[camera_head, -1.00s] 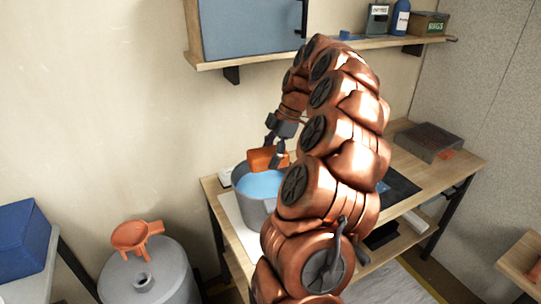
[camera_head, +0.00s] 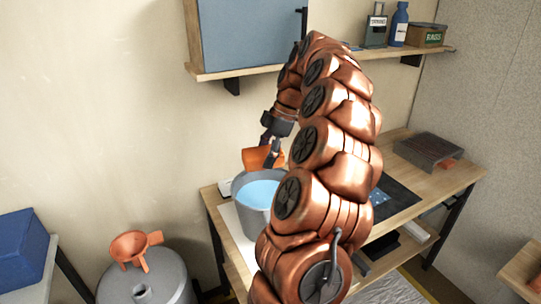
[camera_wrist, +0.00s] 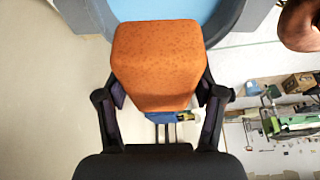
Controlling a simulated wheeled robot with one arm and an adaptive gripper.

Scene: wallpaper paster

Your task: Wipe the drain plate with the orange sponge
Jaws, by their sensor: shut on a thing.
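The orange sponge (camera_head: 258,156) is held in my gripper (camera_head: 268,150), above the back rim of a grey pot (camera_head: 257,218) of blue liquid. In the wrist view the sponge (camera_wrist: 158,65) sits between the two dark fingers of my gripper (camera_wrist: 160,95), which are shut on its sides. The pot's rim and blue liquid show behind it. A dark flat plate (camera_head: 401,190) with blue specks lies on the bench, partly hidden by my arm. A grey block with a dark, grille-like top (camera_head: 428,148) stands farther right. I cannot tell which is the drain plate.
The wooden bench (camera_head: 375,153) bears the pot at its left end. A wall cabinet (camera_head: 250,38) and a shelf with a blue bottle (camera_head: 399,24) and a rag box (camera_head: 426,35) hang above.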

